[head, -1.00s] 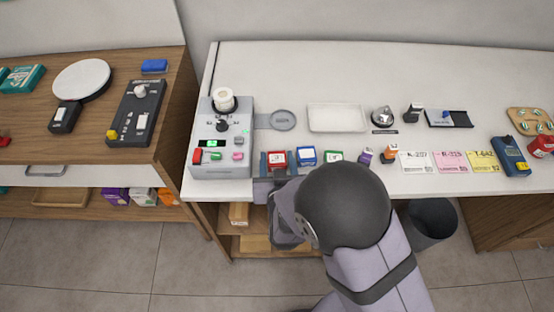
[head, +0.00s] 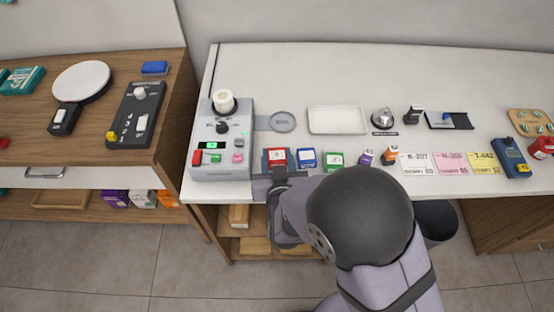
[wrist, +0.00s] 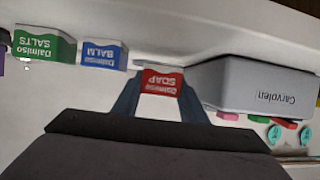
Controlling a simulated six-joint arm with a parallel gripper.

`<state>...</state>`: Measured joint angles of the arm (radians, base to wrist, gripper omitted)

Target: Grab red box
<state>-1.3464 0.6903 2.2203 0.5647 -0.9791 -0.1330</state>
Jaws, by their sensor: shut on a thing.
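The red box (head: 275,157), labelled soap, is near the front edge of the white counter, just right of the grey machine. It also shows in the wrist view (wrist: 162,80), between the two blue fingers. My gripper (wrist: 160,95) is shut on the red box, one finger on each side. In the head view my gripper (head: 277,170) reaches in from the front edge, and my arm hides part of the counter front. I cannot tell whether the box touches the counter.
A blue box (head: 307,158) and a green box (head: 333,160) stand to the right of the red box. The grey machine (head: 222,165) with buttons stands close on the left. A white tray (head: 337,120) lies behind. Small bottles and coloured cards are further right.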

